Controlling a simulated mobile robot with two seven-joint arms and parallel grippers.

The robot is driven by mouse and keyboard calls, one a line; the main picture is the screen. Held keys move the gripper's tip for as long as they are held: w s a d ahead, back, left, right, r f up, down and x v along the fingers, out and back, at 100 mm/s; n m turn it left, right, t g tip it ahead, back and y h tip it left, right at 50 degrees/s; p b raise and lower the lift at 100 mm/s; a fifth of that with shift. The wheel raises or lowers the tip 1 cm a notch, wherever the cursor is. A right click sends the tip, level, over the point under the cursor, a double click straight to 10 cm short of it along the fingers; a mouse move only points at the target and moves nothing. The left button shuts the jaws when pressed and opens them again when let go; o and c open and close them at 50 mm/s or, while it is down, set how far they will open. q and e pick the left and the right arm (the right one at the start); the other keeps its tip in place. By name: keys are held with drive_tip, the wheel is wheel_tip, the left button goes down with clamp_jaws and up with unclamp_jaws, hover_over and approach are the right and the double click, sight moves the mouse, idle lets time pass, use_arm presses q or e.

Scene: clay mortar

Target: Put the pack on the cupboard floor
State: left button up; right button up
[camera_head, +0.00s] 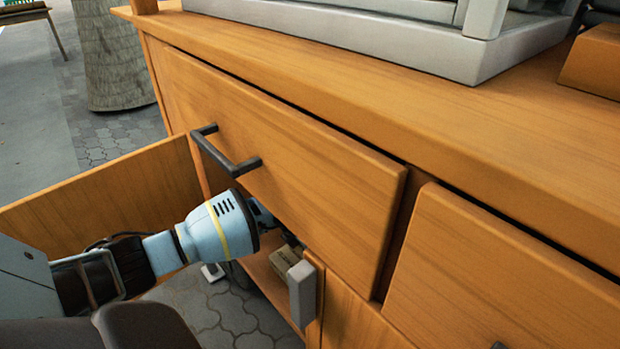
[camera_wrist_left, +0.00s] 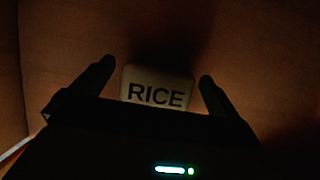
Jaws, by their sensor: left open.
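The pack (camera_wrist_left: 157,92), a pale block marked RICE, shows between the fingers of my left gripper (camera_wrist_left: 157,74) in the dark left wrist view. The fingers are open, one on each side of it, with small gaps visible. In the head view my left arm reaches under the drawer into the open cupboard, and the gripper is mostly hidden behind the wrist and cabinet front. Part of the wooden cupboard floor (camera_head: 262,276) shows there. I cannot tell whether the pack rests on it. My right gripper is not in view.
The open cupboard door (camera_head: 125,200) stands left of my arm. A closed drawer with a dark handle (camera_head: 228,156) is just above my wrist. A grey block-like handle (camera_head: 303,292) juts out to the right. A tan object (camera_head: 285,262) shows inside the cupboard.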

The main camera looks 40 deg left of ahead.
sight(301, 250)
use_arm(q)
drive_tip(key=shift+r, duration=0.3)
drive_tip(key=p+v, duration=0.1)
drive_tip(key=v, duration=0.1)
drive_tip(key=s+p+v, duration=0.1)
drive_tip(key=p+v, duration=0.1)
drive_tip(key=v, duration=0.1)
drive_tip(key=s+p, duration=0.4)
drive_tip(key=s, duration=0.7)
drive_tip(key=shift+a, duration=0.45)
drive_tip(key=shift+f+p, duration=0.15)
drive_tip(key=shift+p, duration=0.15)
